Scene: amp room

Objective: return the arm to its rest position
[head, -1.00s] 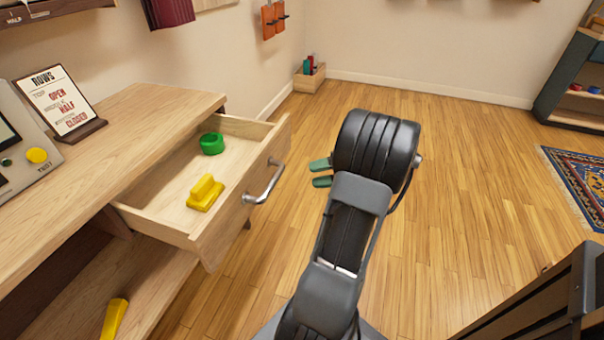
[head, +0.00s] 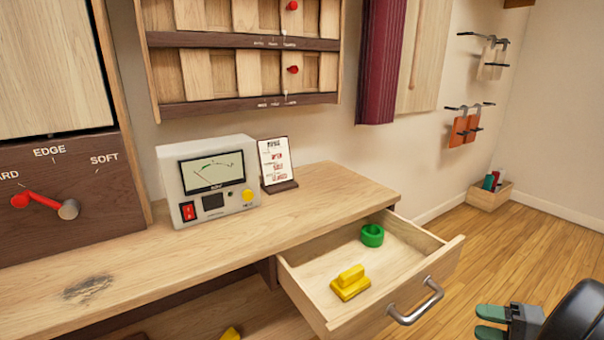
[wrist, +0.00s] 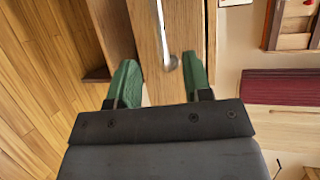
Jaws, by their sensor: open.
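My gripper (head: 491,322) shows at the lower right of the head view, with green fingertips parted and nothing between them. In the wrist view my gripper (wrist: 160,85) is open too, its two green fingers apart. The drawer's metal handle (wrist: 164,40) and wooden front appear beyond the fingers there. In the head view the gripper is to the right of the open drawer (head: 452,252) and its handle (head: 416,304), apart from them. Most of my arm is out of the head view.
The pulled-out drawer holds a green ring (head: 372,236) and a yellow block (head: 350,284). A meter box (head: 213,180) and a small sign (head: 276,162) stand on the bench (head: 150,262). A wooden box (head: 490,194) sits by the wall.

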